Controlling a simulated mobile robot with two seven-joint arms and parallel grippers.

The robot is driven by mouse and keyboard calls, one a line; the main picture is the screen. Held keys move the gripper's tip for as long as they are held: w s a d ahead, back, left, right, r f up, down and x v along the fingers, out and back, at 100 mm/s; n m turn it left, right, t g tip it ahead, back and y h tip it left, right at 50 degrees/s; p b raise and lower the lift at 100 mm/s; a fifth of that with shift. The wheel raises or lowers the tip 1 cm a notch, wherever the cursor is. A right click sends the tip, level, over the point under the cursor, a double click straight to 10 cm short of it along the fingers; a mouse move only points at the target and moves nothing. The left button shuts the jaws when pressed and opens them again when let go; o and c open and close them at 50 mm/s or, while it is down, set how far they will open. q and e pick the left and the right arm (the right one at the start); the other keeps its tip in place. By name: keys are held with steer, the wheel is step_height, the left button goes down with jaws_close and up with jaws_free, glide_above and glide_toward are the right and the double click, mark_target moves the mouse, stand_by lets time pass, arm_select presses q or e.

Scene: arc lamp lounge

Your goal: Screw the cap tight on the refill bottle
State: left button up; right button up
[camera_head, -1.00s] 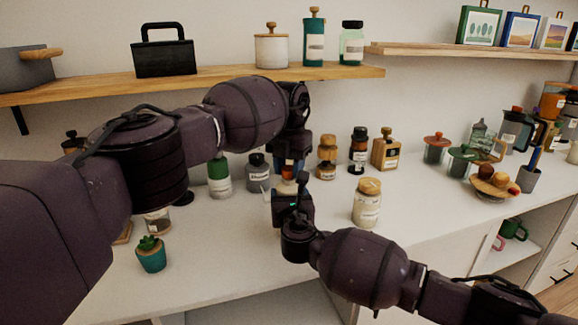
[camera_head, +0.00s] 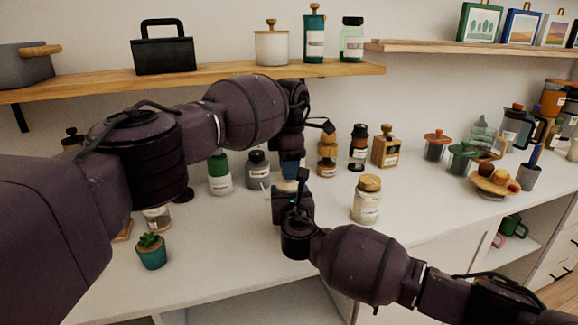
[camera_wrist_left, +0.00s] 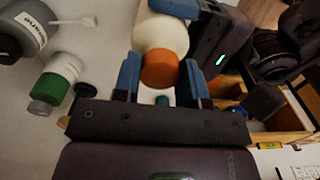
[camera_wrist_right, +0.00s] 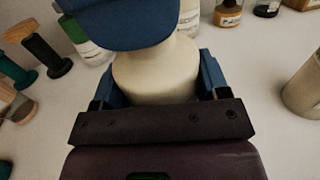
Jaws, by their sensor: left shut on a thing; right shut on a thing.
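The refill bottle is cream, and its body (camera_wrist_right: 150,78) stands between my right gripper's blue fingers (camera_wrist_right: 160,88) in the right wrist view. That gripper is shut on it. The orange cap (camera_wrist_left: 160,70) sits at the top of the bottle (camera_wrist_left: 160,32) in the left wrist view. My left gripper (camera_wrist_left: 163,82) is shut around the cap from above. Its blue fingers (camera_wrist_right: 125,22) hide the cap in the right wrist view. In the head view my left gripper (camera_head: 290,165) is directly above my right gripper (camera_head: 289,190), and the cap is hidden. I cannot tell how tight the cap is.
A cork-topped jar (camera_head: 367,200) stands close to the right. A green-capped bottle (camera_head: 219,175), a grey bottle (camera_head: 258,170) and a wooden-looking bottle (camera_head: 327,155) stand behind. A potted cactus (camera_head: 151,252) is at the front left. The counter (camera_head: 220,255) is clear in front.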

arm_select(q)
steer(key=m, duration=0.5)
steer(key=shift+m, duration=0.3)
steer(key=m, duration=0.5)
steer(key=shift+m, duration=0.3)
steer(key=m, duration=0.5)
steer(key=shift+m, duration=0.3)
steer(key=m, duration=0.6)
steer(key=o, duration=0.9)
steer(key=shift+r, duration=2.2)
